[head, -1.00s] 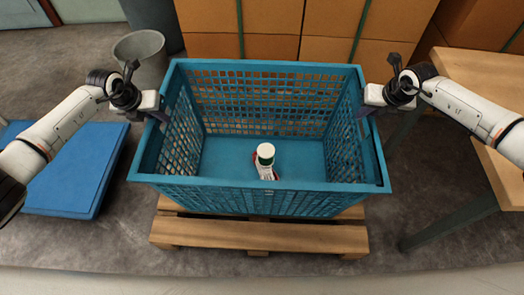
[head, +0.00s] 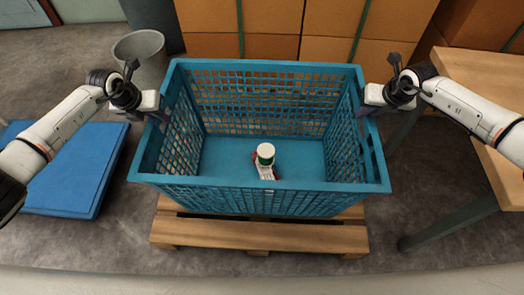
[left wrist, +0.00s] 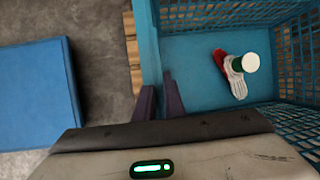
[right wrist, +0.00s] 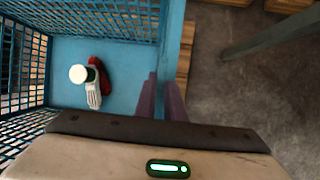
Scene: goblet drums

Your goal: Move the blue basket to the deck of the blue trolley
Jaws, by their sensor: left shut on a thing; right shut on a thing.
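The blue basket (head: 262,187) is a large open crate with lattice walls, in the middle of the head view. It is above a wooden pallet (head: 258,236); I cannot tell whether it touches it. My left gripper (head: 160,116) is shut on the basket's left rim, and its fingers (left wrist: 160,100) straddle that rim in the left wrist view. My right gripper (head: 366,110) is shut on the right rim, also seen in the right wrist view (right wrist: 162,98). The blue trolley's flat deck (head: 66,172) lies low on the left; it also shows in the left wrist view (left wrist: 38,95).
A white-capped bottle (head: 265,155) and a red and white item (head: 266,173) lie inside the basket. A grey bin (head: 142,58) stands behind left. Cardboard boxes (head: 270,20) line the back. A wooden table (head: 485,85) stands at right. Bare floor separates pallet and trolley.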

